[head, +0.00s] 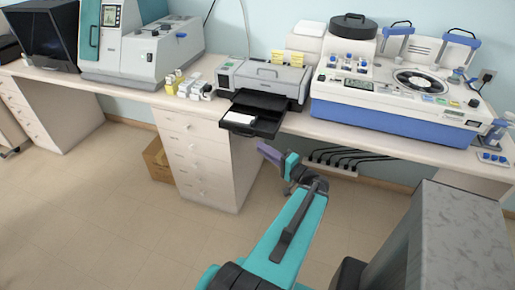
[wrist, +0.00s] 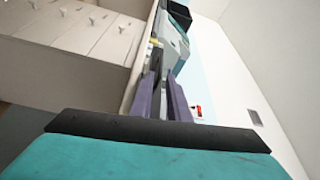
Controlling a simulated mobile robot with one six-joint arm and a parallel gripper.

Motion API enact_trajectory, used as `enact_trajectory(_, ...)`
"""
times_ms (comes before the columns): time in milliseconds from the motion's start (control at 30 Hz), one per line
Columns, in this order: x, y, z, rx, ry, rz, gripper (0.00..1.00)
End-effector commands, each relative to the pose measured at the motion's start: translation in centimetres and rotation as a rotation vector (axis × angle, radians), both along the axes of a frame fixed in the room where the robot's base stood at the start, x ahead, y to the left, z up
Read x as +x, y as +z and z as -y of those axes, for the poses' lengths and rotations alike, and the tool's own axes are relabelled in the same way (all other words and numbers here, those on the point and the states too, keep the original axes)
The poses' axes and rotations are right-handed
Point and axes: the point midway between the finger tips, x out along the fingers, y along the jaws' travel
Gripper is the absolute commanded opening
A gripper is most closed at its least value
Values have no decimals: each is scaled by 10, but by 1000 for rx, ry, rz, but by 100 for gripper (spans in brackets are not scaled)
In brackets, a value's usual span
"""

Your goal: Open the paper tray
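The grey printer (head: 272,78) stands on the counter. Its black paper tray (head: 262,127) sticks out at the front, past the counter's edge, with white paper (head: 240,117) lying in it. My gripper (head: 268,153), with purple fingers, is below and to the right of the tray's front end and looks apart from it. In the wrist view my gripper (wrist: 162,100) has its two fingers spread with a gap between them, and it looks empty. A dark shape beyond the fingertips may be the tray, but I cannot tell.
A drawer cabinet (head: 197,160) stands under the counter, left of my gripper. Small yellow and white boxes (head: 188,86) sit left of the printer. A large white and blue staining machine (head: 395,95) is on the right.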

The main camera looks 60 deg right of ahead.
Motion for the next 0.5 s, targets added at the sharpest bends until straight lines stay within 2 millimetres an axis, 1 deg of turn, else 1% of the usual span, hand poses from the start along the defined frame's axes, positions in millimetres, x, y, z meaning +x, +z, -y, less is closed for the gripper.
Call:
enact_trajectory(33, -6, -1, -1, -1, -3, -1, 15)
enact_trajectory(200, -18, -2, -5, 0, -1, -1, 15)
enact_trajectory(333, -23, -2, -6, 0, -1, -1, 15)
enact_trajectory(500, -24, -2, -6, 1, 0, -1, 15)
